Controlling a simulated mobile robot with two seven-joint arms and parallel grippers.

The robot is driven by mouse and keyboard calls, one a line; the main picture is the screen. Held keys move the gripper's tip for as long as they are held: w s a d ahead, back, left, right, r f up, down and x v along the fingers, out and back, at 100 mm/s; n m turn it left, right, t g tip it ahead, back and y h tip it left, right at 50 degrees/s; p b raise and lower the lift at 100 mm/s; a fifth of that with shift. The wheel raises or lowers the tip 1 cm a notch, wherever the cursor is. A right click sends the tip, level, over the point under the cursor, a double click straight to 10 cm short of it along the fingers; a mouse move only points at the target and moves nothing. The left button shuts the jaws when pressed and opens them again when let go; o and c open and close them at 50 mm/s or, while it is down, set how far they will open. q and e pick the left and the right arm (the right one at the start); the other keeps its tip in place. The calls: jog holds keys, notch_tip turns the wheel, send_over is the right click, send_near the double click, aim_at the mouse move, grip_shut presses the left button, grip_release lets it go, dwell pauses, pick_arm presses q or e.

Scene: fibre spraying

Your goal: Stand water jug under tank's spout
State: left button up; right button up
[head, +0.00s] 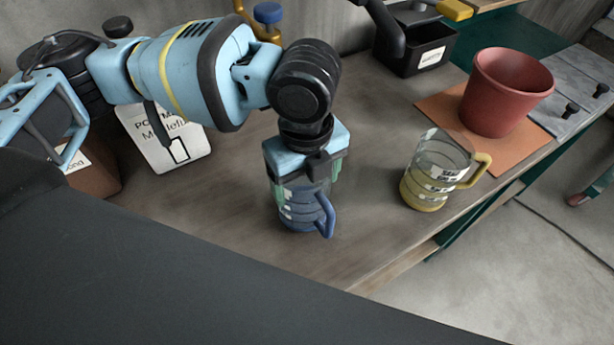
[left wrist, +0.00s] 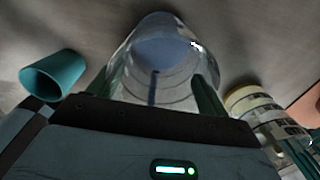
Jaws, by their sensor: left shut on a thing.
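A clear jug with a blue base and blue handle (head: 300,210) is upright between the fingers of my left gripper (head: 303,180), which is shut on it from above. In the left wrist view the jug (left wrist: 165,60) fills the space between the fingers. I cannot tell whether its base touches the bench. A brass-coloured fitting with a blue knob (head: 267,13), perhaps the spout, shows at the top behind my left arm. Most of it and any tank are hidden or out of frame. My right gripper is not in view.
A clear jug with yellow base and handle (head: 433,180) stands to the right. A red pot (head: 508,95) sits on an orange mat (head: 440,107). A black bin (head: 425,58) and a white card (head: 165,140) stand behind. A teal cup (left wrist: 55,75) shows in the wrist view.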

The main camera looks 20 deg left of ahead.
pick_arm(q)
jog(key=o, duration=1.3)
jog(key=shift+f, duration=0.1)
notch_tip(320, 180, up, 12)
jog(key=shift+r+p, duration=0.2)
jog(key=shift+p, duration=0.55)
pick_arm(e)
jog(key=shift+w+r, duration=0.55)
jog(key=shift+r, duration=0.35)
